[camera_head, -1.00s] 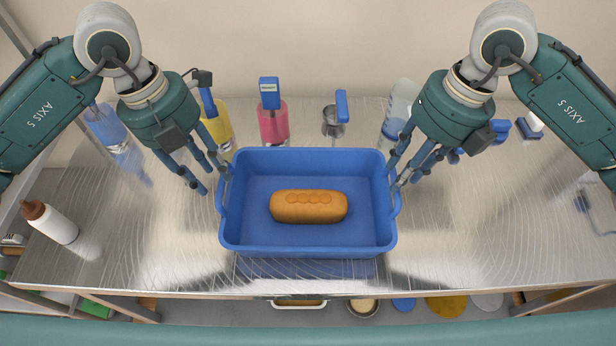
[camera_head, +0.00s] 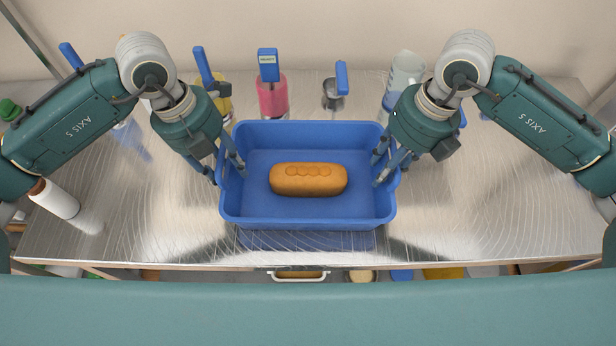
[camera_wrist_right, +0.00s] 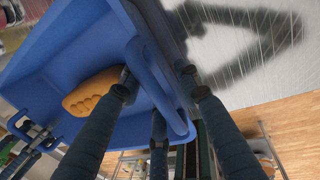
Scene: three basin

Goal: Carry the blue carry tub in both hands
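The blue carry tub (camera_head: 308,213) sits upright over the steel table, with a brown loaf (camera_head: 308,179) inside; I cannot tell whether it touches the table. My left gripper (camera_head: 223,172) is at its left end, fingers spread on both sides of the wall. My right gripper (camera_head: 386,170) is at its right end, fingers over the rim. In the right wrist view, the fingers (camera_wrist_right: 160,90) stand apart around the tub's end handle (camera_wrist_right: 178,112), one inside the tub and others outside, with a gap to the handle. The left fingertips' contact is partly hidden.
Behind the tub stand a pink bottle (camera_head: 272,97), a metal cup with a blue handle (camera_head: 335,95) and a pale bottle (camera_head: 403,75). A white bottle (camera_head: 57,199) is at the left. The steel table (camera_head: 480,210) is clear to the right.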

